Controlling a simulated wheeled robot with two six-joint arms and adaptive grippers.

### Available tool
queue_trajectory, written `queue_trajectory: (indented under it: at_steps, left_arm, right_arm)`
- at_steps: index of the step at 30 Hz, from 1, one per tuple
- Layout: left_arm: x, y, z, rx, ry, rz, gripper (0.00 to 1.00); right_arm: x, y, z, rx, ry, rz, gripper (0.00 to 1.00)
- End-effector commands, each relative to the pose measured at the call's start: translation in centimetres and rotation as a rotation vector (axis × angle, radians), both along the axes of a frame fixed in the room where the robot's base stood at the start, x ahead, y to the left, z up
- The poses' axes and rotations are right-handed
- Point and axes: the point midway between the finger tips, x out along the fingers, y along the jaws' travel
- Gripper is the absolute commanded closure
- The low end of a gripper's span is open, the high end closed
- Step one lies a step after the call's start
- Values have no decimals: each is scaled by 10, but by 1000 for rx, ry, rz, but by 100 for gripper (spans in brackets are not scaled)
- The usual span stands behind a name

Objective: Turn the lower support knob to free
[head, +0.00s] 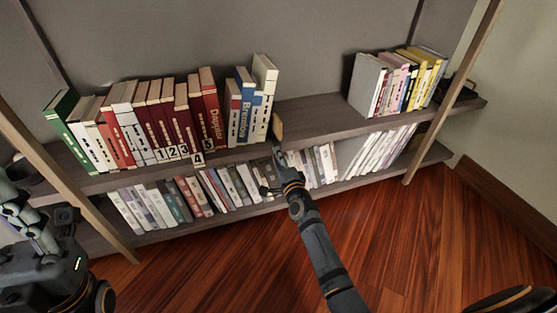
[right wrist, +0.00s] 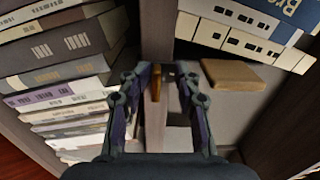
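The right gripper (head: 277,152) is at the front edge of the upper shelf, below the gap right of the tall books. In the right wrist view its two fingers (right wrist: 170,72) stand apart. A small brass-coloured piece (right wrist: 157,88), which looks like the support knob, shows between them, closer to the left finger. I cannot tell whether a finger touches it or which way it is turned. In the head view the gripper hides this spot. My left arm is at the lower left of the head view; its fingers cannot be made out clearly.
Books fill the left of the upper shelf (head: 310,108), with numbered ones among them. A tan block (head: 278,127) stands beside the row; it also shows in the right wrist view (right wrist: 232,74). More books (head: 378,150) line the lower shelf. The wooden floor (head: 400,235) in front is clear.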

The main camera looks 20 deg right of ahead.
Motion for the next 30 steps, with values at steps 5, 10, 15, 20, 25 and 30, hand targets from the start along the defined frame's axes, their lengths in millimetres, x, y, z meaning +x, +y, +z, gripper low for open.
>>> queue_trajectory:
  at_steps: [5, 10, 15, 20, 25, 30]
  left_arm:
    - [0, 0, 0, 0, 0, 0, 60]
    - [1, 0, -1, -2, 3, 1, 60]
    - [0, 0, -1, -1, 2, 0, 60]
    - [0, 0, 0, -1, 2, 0, 60]
    - [0, 0, 0, 0, 1, 0, 60]
    - [0, 0, 0, 0, 1, 0, 60]
  right_arm:
    - [-1, 0, -2, 2, 4, 0, 68]
    - [-4, 0, -4, 2, 6, 0, 68]
    - [-33, -1, -5, 2, 9, 0, 68]
    - [-76, -2, -5, 5, 9, 1, 68]
    - [-106, -3, -4, 4, 6, 1, 68]
    - [-118, -3, -3, 3, 5, 1, 68]
